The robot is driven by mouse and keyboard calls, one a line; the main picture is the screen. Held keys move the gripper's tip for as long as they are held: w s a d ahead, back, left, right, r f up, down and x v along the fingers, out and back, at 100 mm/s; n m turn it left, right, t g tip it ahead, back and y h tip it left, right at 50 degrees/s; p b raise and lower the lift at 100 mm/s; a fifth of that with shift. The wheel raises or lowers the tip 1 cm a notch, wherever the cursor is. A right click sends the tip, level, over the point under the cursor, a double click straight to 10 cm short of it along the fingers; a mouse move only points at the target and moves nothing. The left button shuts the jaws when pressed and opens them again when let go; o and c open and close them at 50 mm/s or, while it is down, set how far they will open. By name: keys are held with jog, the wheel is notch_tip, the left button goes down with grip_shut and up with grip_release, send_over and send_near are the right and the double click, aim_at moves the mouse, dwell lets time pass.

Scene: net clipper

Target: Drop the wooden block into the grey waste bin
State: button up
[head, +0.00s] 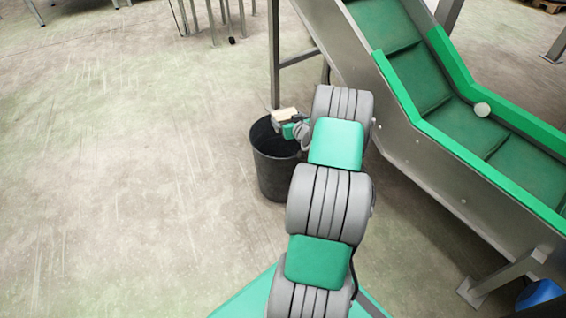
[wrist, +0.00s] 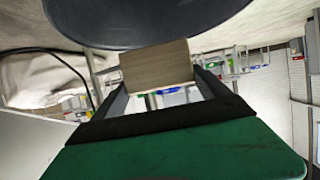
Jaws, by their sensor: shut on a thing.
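In the head view my gripper (head: 289,125) is small and partly hidden by the block and my arm. The bin is dark, round and open at the top. My arm covers its right side. Its dark curved form (wrist: 145,20) fills the top of the wrist view, behind the block.
A conveyor (head: 440,110) with a green belt and metal frame stands close to the right of the bin. Metal legs (head: 205,15) stand at the back. The floor (head: 120,180) on the left is clear.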

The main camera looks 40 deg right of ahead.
notch_tip(320, 180, down, 5)
jog(key=b, duration=0.2)
jog(key=shift+f+b, duration=0.15)
jog(key=shift+b, duration=0.15)
jog(key=o, duration=1.3)
jog(key=shift+o, duration=0.2)
jog(key=shift+a, duration=0.1)
jog(key=p+v, duration=0.3)
jog(key=v, duration=0.4)
jog(key=shift+s, duration=0.35)
jog(key=shift+a, duration=0.1)
